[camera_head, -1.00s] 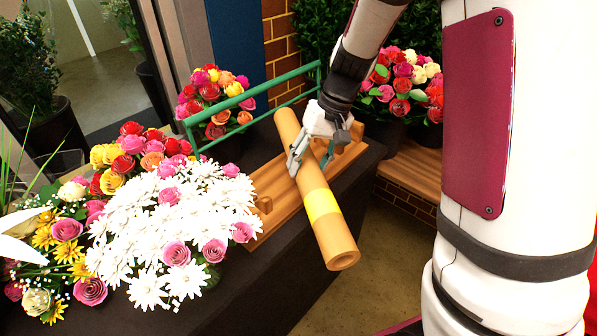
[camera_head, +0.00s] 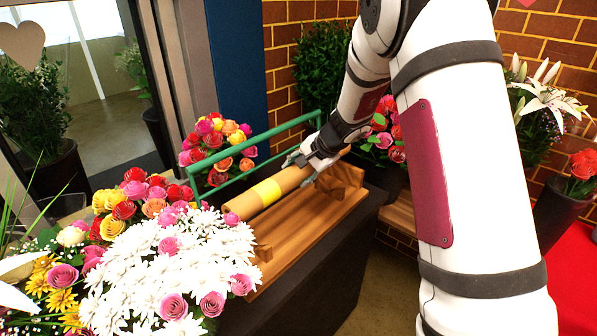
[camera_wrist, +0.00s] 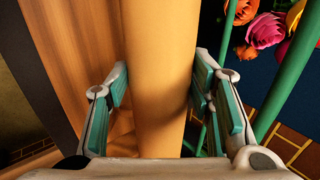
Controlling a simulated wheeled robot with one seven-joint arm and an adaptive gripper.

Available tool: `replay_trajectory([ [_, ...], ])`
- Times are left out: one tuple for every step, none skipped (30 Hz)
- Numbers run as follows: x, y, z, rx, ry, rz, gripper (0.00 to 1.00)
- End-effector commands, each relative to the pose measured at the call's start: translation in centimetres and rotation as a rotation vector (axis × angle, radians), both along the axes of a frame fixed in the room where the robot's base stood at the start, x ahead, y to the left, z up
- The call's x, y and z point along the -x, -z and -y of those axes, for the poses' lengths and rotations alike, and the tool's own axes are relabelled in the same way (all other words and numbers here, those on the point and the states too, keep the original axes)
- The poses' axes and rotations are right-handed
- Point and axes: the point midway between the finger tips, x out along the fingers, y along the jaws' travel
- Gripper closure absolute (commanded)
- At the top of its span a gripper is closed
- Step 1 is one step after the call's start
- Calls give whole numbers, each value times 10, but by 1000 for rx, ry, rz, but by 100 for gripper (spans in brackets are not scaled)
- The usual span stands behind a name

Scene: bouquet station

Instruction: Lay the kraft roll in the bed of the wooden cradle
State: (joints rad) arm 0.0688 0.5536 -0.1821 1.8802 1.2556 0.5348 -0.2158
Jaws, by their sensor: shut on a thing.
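The kraft roll (camera_head: 242,204) is a long tan tube with a yellow band, lying lengthwise along the wooden cradle (camera_head: 318,232). My gripper (camera_head: 308,168) is shut on the roll, right of the yellow band. In the wrist view the roll (camera_wrist: 160,60) runs between the two fingers of my gripper (camera_wrist: 162,90), and the cradle wood (camera_wrist: 85,50) shows to its left. The roll appears over the rear part of the cradle. I cannot tell whether it touches the bed. Its far end is partly hidden by my gripper.
A green rail (camera_head: 255,143) runs behind the cradle, close to the roll. White daisies and roses (camera_head: 160,265) crowd the cradle's left end. Rose bunches (camera_head: 215,145) stand behind the rail. The dark counter front (camera_head: 320,285) drops to the floor on the right.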

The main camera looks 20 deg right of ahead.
Motion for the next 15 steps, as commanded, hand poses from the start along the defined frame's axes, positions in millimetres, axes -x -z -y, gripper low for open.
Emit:
replay_trajectory([
  [-2,4,0,0,1,2,100],
  [-2,7,0,0,1,2,100],
  [-2,10,0,0,1,2,100],
  [-2,13,0,0,0,1,100],
  [-2,16,0,0,-1,1,100],
  [-2,19,0,0,0,1,100],
  [-2,21,0,0,-1,1,100],
  [-2,24,0,0,-2,2,100],
  [-2,27,-1,-1,-1,2,100],
  [-2,30,-1,-1,-1,2,100],
  [-2,33,-1,-1,-2,2,100],
  [-2,36,-1,-1,-2,2,100],
  [-2,38,-1,-1,-2,2,100],
  [-2,41,-1,-1,-2,2,100],
  [-2,44,-1,-1,-1,2,100],
])
